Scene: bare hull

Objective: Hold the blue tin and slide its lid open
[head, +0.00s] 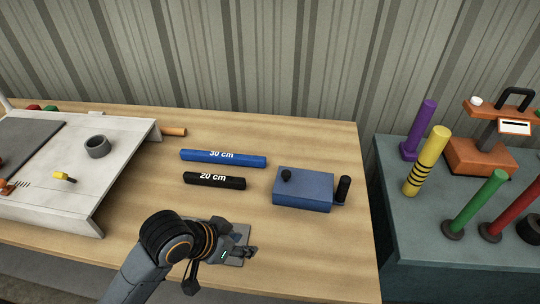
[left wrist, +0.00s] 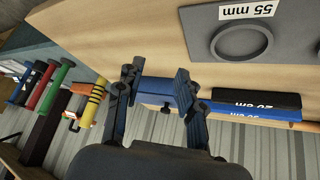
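The blue tin (head: 305,195) is a low blue box on the right part of the wooden table. A black knob (head: 286,174) stands on its top and a black upright handle (head: 343,188) is at its right side. The lid looks shut. My left gripper (head: 250,251) is in front of the tin, nearer the table's front edge, and apart from it. In the left wrist view its fingers (left wrist: 157,88) are spread, with the blue tin (left wrist: 150,100) showing beyond and between them. My right gripper is not in view.
A blue 30 cm bar (head: 222,157) and a black 20 cm bar (head: 214,181) lie left of the tin. A grey plate marked 55 mm (left wrist: 197,35) lies under my left gripper. A teal bench (head: 440,250) with coloured posts stands right.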

